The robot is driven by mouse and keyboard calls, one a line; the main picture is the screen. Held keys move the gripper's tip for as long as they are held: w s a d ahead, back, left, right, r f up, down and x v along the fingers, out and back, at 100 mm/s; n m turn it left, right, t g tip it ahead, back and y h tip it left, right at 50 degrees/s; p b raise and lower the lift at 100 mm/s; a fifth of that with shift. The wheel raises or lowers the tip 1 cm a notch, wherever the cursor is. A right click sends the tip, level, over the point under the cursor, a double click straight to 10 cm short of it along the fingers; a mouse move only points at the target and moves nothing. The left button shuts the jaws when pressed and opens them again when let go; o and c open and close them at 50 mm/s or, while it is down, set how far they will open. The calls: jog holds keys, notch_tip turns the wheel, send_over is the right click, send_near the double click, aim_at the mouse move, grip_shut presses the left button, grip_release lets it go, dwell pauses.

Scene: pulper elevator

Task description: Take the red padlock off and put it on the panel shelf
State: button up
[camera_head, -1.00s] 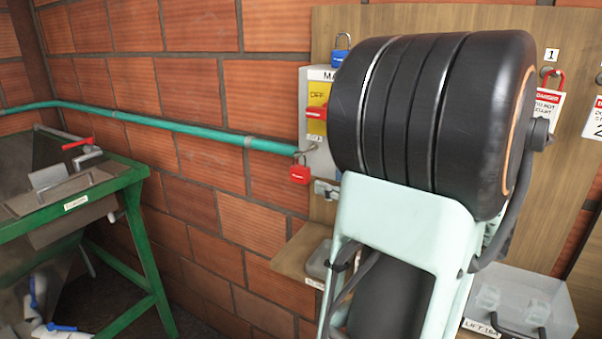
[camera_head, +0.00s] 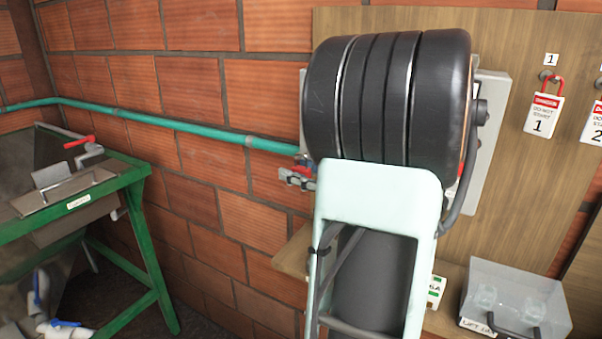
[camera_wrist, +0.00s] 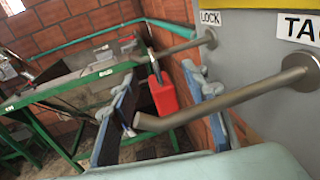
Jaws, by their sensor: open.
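The red padlock (camera_wrist: 164,96) hangs from the metal peg (camera_wrist: 170,50) under the LOCK label in the wrist view. My gripper (camera_wrist: 159,80) is open, with one blue-grey finger on each side of the padlock; I cannot tell whether either touches it. In the head view my gripper (camera_head: 296,178) is at the left edge of the grey switch box (camera_head: 491,135), and only a bit of red shows there. My arm hides most of that box. The wooden panel shelf (camera_head: 292,252) is below, partly behind my arm.
A second peg (camera_wrist: 230,97), by the TAG label, crosses in front in the wrist view. A clear box (camera_head: 515,300) is on the shelf's right. A green-framed machine (camera_head: 140,240) and teal pipe (camera_head: 190,130) are left.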

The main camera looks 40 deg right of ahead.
grip_shut()
jog(key=shift+r, duration=0.15)
